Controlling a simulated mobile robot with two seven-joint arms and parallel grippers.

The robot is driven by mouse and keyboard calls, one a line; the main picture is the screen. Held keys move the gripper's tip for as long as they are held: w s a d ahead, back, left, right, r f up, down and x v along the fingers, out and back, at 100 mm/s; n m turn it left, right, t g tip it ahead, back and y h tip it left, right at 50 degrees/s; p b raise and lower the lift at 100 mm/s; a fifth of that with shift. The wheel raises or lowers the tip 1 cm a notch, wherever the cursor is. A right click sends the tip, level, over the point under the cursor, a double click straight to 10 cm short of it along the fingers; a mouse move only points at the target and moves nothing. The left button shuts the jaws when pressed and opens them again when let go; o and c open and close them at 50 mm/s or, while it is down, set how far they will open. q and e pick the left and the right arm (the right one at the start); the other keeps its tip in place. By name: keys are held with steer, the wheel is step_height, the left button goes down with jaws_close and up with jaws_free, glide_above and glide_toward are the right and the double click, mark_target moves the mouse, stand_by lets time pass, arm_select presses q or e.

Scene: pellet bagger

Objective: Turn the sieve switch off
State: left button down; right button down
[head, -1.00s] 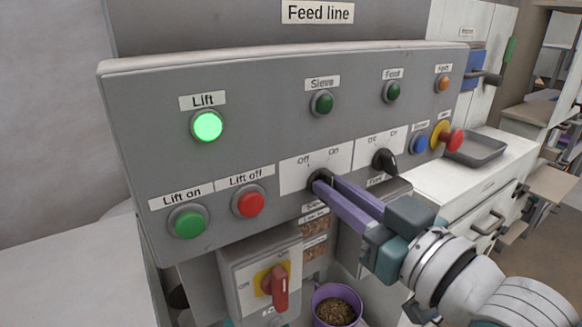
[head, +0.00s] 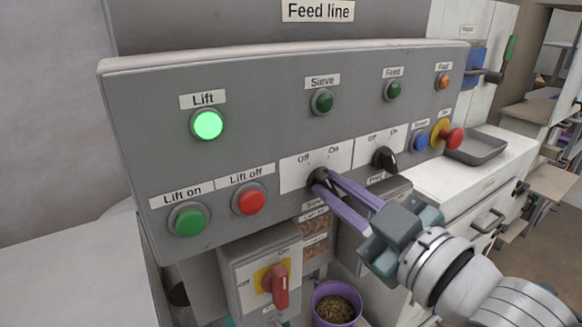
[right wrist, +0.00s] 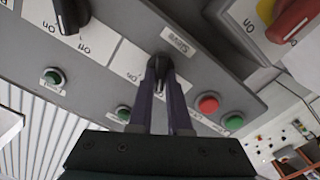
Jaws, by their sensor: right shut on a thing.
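The sieve switch is a black rotary knob (head: 319,174) on a white plate marked Off and On, low in the middle of the grey panel. My right gripper (head: 324,184) comes from the lower right and is shut on this knob. In the right wrist view the black knob (right wrist: 157,66) sits between the two purple fingertips (right wrist: 160,82). The fingers partly hide the knob, so its exact angle is hard to read. The Sieve lamp (head: 322,102) above is dark green and unlit. My left gripper is not in view.
The Lift lamp (head: 208,125) glows green. A green Lift on button (head: 188,220) and a red Lift off button (head: 249,200) are left of the switch. The black Feed switch (head: 385,160) and a red emergency button (head: 453,139) are right. A red-handled isolator (head: 279,286) sits below.

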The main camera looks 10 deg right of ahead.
steer(key=c, duration=0.9)
jaws_free()
steer(key=shift+o, duration=0.2)
steer(key=v, duration=1)
steer(key=shift+b, duration=0.35)
